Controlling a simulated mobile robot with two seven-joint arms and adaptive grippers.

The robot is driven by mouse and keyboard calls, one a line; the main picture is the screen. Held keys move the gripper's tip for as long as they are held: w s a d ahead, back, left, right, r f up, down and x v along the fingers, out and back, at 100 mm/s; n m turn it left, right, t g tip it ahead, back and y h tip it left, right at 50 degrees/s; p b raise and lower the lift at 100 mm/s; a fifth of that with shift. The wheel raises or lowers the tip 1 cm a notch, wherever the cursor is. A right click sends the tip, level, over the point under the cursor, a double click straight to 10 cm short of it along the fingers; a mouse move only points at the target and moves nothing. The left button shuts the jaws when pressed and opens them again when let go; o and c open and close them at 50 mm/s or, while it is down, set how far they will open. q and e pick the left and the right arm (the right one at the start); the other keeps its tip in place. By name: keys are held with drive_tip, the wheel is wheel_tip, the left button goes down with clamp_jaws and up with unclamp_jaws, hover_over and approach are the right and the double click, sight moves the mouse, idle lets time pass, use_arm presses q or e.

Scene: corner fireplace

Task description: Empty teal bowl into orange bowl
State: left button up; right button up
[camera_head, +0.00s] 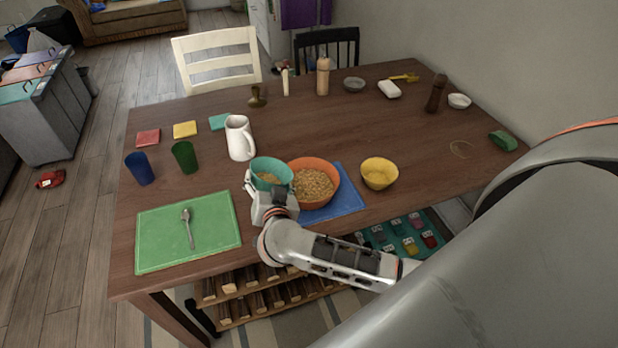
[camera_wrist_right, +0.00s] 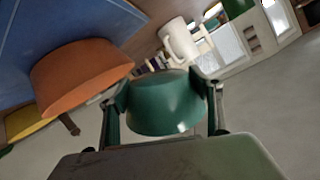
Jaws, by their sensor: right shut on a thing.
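The teal bowl (camera_head: 270,172) is held just left of the orange bowl, with a small amount of tan, grain-like contents visible inside. My right gripper (camera_head: 271,194) is shut on the teal bowl; in the right wrist view the bowl (camera_wrist_right: 166,105) sits between the two fingers. The orange bowl (camera_head: 335,176) stands on a blue mat and holds a lot of tan grains; its outer side shows in the right wrist view (camera_wrist_right: 80,78). The two rims are very close in the head view; I cannot tell whether they touch. My left gripper is not in view.
The blue mat (camera_head: 349,201) lies under the orange bowl. A yellow bowl (camera_head: 379,174) stands to the right. A white pitcher (camera_head: 239,140) stands behind the teal bowl. A green cup (camera_head: 185,157), a blue cup (camera_head: 140,169) and a green placemat (camera_head: 160,236) with a utensil are left.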

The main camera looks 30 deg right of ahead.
sight(280, 165)
drive_tip(key=shift+d+r+m+y, duration=0.3)
drive_tip(key=shift+d+r+m, duration=0.1)
drive_tip(key=shift+d, duration=0.05)
drive_tip(key=shift+d+f+m+y, duration=0.3)
drive_tip(key=shift+d+m, duration=0.2)
drive_tip(key=shift+d, duration=0.15)
drive_tip(key=shift+d+r, duration=0.1)
drive_tip(key=shift+d, duration=0.05)
drive_tip(key=shift+s+d+r+m+y, duration=0.1)
drive_tip(key=shift+d+r+m+y, duration=0.1)
drive_tip(key=shift+r+m+y, duration=0.25)
drive_tip(key=shift+d+f+m+y, duration=0.2)
drive_tip(key=shift+f+m+y, duration=0.15)
drive_tip(key=shift+m, duration=0.4)
drive_tip(key=shift+d+r+m+y, duration=0.3)
drive_tip(key=shift+r+m+y, duration=0.2)
drive_tip(key=shift+m, duration=0.05)
drive_tip(key=shift+d+r+m+y, duration=0.25)
drive_tip(key=shift+r+m+y, duration=0.2)
drive_tip(key=shift+m+y, duration=0.1)
idle(0.7)
drive_tip(key=shift+d+f+m, duration=0.15)
drive_tip(key=shift+d+m, duration=0.15)
drive_tip(key=shift+d, duration=0.1)
